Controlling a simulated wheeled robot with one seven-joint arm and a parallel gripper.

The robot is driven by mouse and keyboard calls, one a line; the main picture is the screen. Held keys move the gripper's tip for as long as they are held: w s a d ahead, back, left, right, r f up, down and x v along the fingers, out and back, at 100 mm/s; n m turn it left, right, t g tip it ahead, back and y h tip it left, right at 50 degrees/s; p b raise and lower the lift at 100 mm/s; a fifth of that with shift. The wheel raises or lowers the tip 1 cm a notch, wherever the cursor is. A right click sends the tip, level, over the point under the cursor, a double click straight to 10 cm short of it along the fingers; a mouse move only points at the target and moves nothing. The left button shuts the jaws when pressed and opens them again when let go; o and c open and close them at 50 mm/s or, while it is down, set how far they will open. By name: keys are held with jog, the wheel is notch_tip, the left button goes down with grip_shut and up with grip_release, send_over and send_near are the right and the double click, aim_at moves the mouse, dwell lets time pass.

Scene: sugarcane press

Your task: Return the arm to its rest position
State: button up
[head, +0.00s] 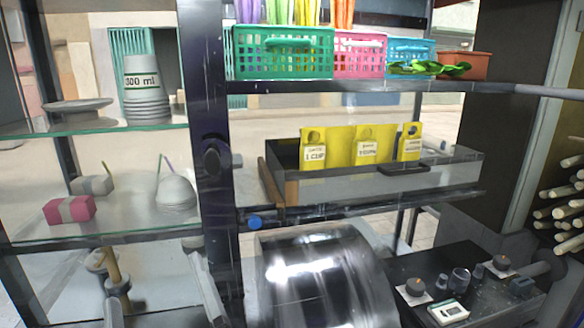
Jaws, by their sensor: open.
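I do not see my arm or my gripper in the head view. The place in front of me is a stall frame with a shiny metal press housing (318,276) at the bottom centre. A dark control panel (440,287) with knobs and a small white meter (448,312) is to its right.
A shelf above holds green (283,52), pink (358,55) and blue (410,55) baskets. Yellow cards (362,148) stand in a tray (430,178). Glass shelves at left carry stacked cups (145,95) and a pink box (68,209). Cane stalks (562,212) are at right.

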jog(key=s+d+f+m+h, duration=0.1)
jog(key=s+d+f, duration=0.5)
jog(key=d, duration=0.4)
jog(key=s+d+f+m+h, duration=0.15)
jog(key=s+d+f, duration=0.25)
jog(key=d+f, duration=0.5)
jog(key=s+d+f+m+g+h, duration=0.2)
jog(key=s+d+f+m+h, duration=0.2)
jog(key=s+d, duration=0.5)
jog(key=s+d+f+m+g+h, duration=0.2)
jog(key=s+d+f+m+h, duration=0.2)
jog(key=s+d, duration=0.5)
jog(key=shift+s+d+f+h, duration=0.15)
jog(key=shift+s+f+h, duration=0.05)
jog(key=shift+s+h, duration=0.55)
